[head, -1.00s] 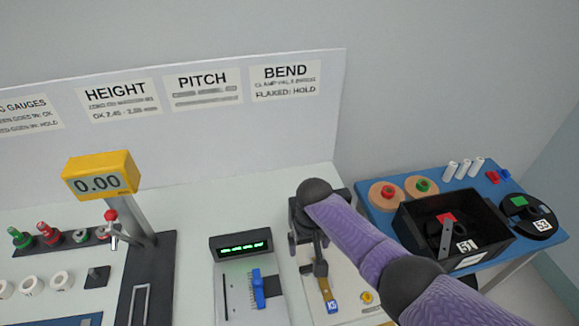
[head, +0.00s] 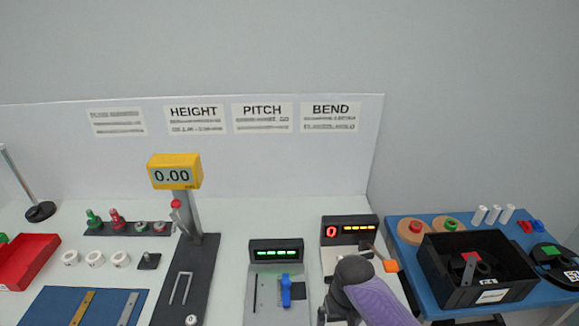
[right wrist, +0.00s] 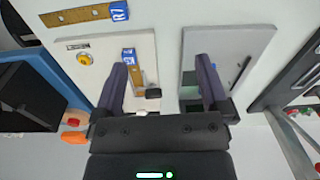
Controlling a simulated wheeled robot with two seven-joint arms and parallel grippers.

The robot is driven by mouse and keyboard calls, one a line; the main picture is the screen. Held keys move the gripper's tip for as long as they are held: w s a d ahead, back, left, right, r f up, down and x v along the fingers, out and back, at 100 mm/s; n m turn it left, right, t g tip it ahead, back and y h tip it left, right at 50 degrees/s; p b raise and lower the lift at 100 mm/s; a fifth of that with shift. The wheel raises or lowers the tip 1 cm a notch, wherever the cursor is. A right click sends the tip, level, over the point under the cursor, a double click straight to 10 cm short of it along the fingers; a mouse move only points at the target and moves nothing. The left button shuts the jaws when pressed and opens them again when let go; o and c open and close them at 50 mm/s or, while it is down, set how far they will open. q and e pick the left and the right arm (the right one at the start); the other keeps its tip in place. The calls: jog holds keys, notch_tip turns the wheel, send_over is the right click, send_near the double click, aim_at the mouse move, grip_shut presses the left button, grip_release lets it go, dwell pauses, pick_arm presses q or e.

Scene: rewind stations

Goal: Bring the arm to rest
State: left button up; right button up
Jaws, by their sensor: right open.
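My right arm (head: 375,301) comes in from the lower right of the head view, its wrist in front of the bend station (head: 348,229). In the right wrist view my right gripper (right wrist: 162,65) is open, with nothing held between its fingers. Below it, the bend station's pale plate (right wrist: 80,65) carries a brass strip with a blue tag (right wrist: 129,54), seen beside the left-hand finger. The grey pitch station (right wrist: 225,45) lies by the other finger. The bend display shows a red 0 and amber bars. My left gripper is not in view.
The height gauge (head: 174,171) reads 0.00. An orange-tipped lever (head: 390,266) sticks out right of the bend station. A black bin (head: 450,290) and spools stand on the blue side table (head: 401,234). Another brass strip (right wrist: 80,15) lies at the wrist view's top.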

jog(key=s+a+n+t+y, duration=0.1)
jog(key=s+a, duration=0.1)
jog(key=s, duration=0.8)
jog(key=s+d+r+t+h, duration=0.1)
jog(key=s+d+r+t, duration=0.1)
jog(key=s+d+r, duration=0.65)
jog(key=s+a+f+g+b, duration=0.1)
jog(key=s+f+b, duration=0.15)
jog(key=f, duration=1.05)
jog(key=s+f+b, duration=0.1)
jog(key=f+b, duration=0.3)
jog(key=f, duration=0.9)
jog(key=s+d+f+g+b, duration=0.1)
jog(key=s+f+b, duration=0.4)
jog(key=s+f, duration=0.9)
notch_tip(320, 180, down, 3)
jog(key=shift+d+r+g+h+b, duration=0.1)
jog(key=shift+d+g+h+b, duration=0.2)
jog(key=shift+d, duration=0.4)
